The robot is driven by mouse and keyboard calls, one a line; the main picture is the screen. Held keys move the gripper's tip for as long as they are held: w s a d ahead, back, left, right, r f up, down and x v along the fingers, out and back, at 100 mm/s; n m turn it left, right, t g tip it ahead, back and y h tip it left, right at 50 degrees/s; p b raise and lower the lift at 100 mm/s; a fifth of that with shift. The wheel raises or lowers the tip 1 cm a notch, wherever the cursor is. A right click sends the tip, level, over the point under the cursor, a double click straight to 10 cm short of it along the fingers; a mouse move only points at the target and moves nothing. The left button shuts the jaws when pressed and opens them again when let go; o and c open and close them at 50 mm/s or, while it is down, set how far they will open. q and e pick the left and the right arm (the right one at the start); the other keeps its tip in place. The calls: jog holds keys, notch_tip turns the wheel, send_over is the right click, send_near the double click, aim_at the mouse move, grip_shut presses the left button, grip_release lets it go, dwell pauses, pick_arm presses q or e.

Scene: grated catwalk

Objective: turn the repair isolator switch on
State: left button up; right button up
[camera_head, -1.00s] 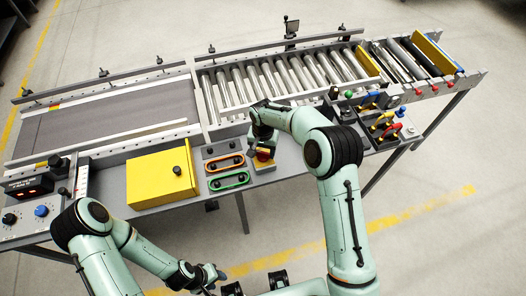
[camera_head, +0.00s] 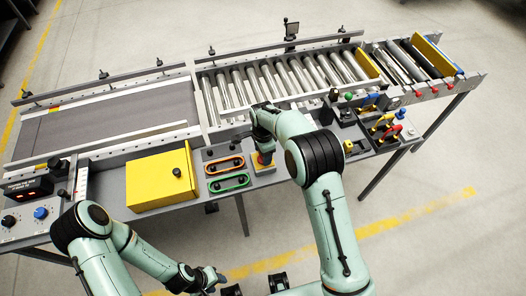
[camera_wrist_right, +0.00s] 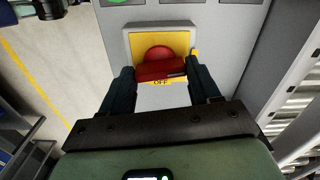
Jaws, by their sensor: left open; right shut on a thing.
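The repair isolator switch has a red rotary handle (camera_wrist_right: 160,71) on a yellow plate in a grey box (camera_wrist_right: 183,27). In the head view, the handle (camera_head: 264,159) shows below my right gripper (camera_head: 262,145). In the right wrist view, my right gripper (camera_wrist_right: 161,75) has its fingers on both sides of the handle's bar and is shut on it. An "OFF" label (camera_wrist_right: 160,83) shows just below the bar. My left gripper (camera_head: 212,278) is open and empty, low in front of the bench.
Rollers (camera_head: 285,78) lie behind. Several coloured handles (camera_head: 385,125) stand to the right. Floor in front is clear.

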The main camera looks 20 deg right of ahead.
pick_arm(q)
jog(key=shift+w+r, duration=0.15)
jog(key=shift+r, duration=0.05)
pick_arm(e)
jog(key=shift+m, duration=0.8)
jog(key=o, duration=1.1)
jog(key=shift+c, duration=0.2)
pick_arm(q)
jog(key=shift+w+r+p, duration=0.4)
jog(key=shift+r+p, duration=0.2)
pick_arm(e)
notch_tip(320, 180, up, 14)
jog(key=shift+f, duration=0.25)
